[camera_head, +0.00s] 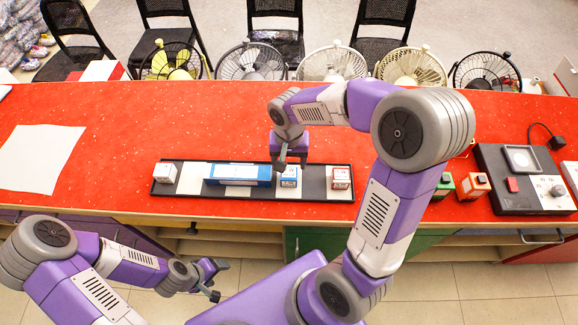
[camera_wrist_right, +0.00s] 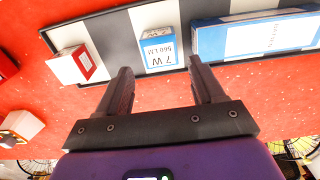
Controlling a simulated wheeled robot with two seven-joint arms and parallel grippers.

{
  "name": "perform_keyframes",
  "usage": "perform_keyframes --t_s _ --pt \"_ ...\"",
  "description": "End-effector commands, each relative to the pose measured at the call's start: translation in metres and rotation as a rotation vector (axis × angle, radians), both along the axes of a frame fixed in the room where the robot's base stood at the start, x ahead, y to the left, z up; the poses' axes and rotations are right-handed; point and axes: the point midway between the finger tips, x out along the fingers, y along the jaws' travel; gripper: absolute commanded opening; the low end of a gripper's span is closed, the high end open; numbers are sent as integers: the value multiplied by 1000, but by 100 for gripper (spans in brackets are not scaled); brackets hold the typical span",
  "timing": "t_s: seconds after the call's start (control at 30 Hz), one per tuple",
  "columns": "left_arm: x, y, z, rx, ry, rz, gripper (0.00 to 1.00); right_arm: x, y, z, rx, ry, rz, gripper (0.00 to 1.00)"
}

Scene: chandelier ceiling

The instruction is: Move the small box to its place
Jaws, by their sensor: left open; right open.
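A black tray (camera_head: 316,193) with white stripes lies on the red counter; the wrist view shows its rim (camera_wrist_right: 110,13) too. In it stand a small blue-and-white box (camera_head: 289,179), a long blue box (camera_head: 238,173) and a red-and-white box at each end, the left one (camera_head: 165,173) and the right one (camera_head: 341,178). My right gripper (camera_head: 291,160) is open above the small blue box. In the wrist view this box (camera_wrist_right: 158,58) shows ahead of the open fingers (camera_wrist_right: 160,72), between their lines. My left gripper (camera_head: 212,280) is open and empty, in front of the counter.
A green box (camera_head: 444,186) and an orange box (camera_head: 473,186) stand right of the tray, beside a black device (camera_head: 521,160). A white sheet (camera_head: 41,157) lies at left. Several fans and chairs stand behind the counter. The counter between sheet and tray is clear.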

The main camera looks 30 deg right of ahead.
Motion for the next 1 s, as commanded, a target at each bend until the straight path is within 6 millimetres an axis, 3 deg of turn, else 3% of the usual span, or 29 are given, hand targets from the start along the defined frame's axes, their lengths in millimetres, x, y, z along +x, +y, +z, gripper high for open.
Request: perform_keyframes --t_s 0.1,0.3,1.0 --pt "0 0 8 0 0 0 68 1 0 26 1 -4 -1 68" --pt "0 0 13 0 0 0 68 0 0 46 0 -1 0 68" --pt "0 0 13 0 0 0 68 0 0 48 1 1 0 68"
